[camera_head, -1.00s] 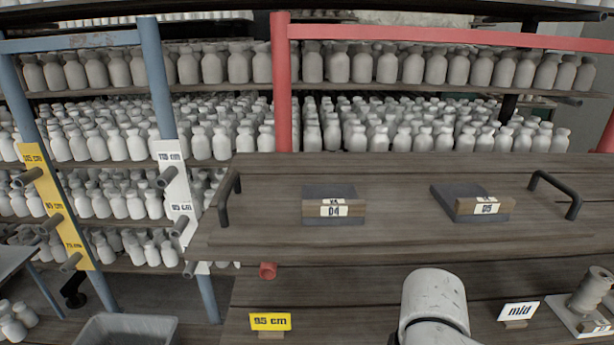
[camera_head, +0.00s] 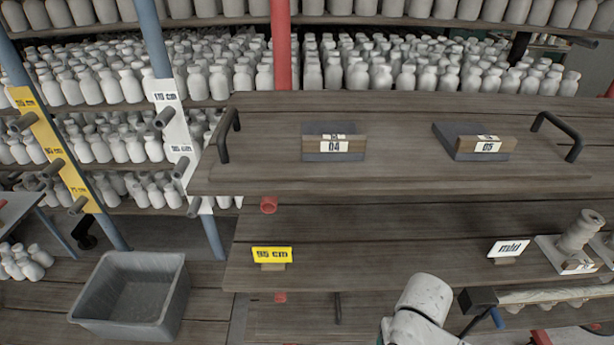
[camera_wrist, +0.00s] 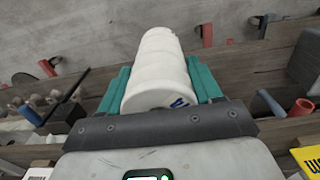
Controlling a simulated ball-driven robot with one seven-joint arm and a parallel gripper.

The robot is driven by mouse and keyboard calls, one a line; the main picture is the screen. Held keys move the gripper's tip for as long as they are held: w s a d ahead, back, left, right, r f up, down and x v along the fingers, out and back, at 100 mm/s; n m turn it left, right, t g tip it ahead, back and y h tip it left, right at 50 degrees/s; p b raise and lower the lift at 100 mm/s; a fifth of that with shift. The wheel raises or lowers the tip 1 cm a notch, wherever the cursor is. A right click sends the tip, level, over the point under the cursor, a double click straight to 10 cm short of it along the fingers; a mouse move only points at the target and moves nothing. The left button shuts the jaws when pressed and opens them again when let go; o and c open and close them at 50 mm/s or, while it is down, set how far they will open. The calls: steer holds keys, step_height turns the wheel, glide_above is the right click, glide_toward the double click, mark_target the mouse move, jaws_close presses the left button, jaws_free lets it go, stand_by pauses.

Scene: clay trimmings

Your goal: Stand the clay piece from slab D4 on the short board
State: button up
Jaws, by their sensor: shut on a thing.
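In the wrist view my gripper (camera_wrist: 160,66) is shut on a white, rounded clay piece (camera_wrist: 158,55), with a green finger on either side. The piece has a stepped, bottle-like outline and a small blue mark on its near end. In the head view slab D4 (camera_head: 325,127) lies on the upper board with nothing standing on it. My gripper and the held piece are out of the head view; only a white part of my arm shows at the bottom. I cannot make out a board marked short.
Slab D5 (camera_head: 465,133) is bare on the upper board, between black handles. A grey bin (camera_head: 130,295) stands lower left. Bottles fill the shelves behind.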

steer(key=shift+d+r, duration=0.1)
steer(key=shift+d, duration=0.05)
step_height(320, 180, down, 6)
steer(key=b, duration=0.5)
steer(key=shift+r+b, duration=0.15)
steer(key=shift+b, duration=0.15)
